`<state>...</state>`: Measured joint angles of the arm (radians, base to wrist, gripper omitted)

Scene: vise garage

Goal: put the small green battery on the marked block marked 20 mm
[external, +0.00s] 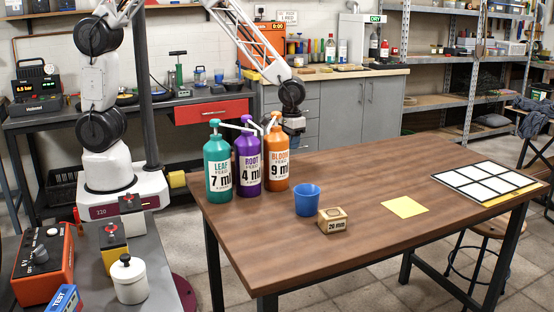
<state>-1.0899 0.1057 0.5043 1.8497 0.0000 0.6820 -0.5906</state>
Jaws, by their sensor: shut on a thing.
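The marked block (333,221) is a small tan block on the brown table's front half, with a label that reads like 20 mm. Nothing is seen resting on it. My gripper (294,138) is at the far side of the table, just right of and behind the orange bottle. Its body shows dark, and its fingertips are mostly hidden by the bottle. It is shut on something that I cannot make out. I cannot see the small green battery in this view.
Green, purple and orange (277,170) pump bottles stand at the table's back left. A blue cup (308,200) stands just behind the block. A yellow square (405,207) and a white grid panel (487,182) lie to the right. The table's middle is clear.

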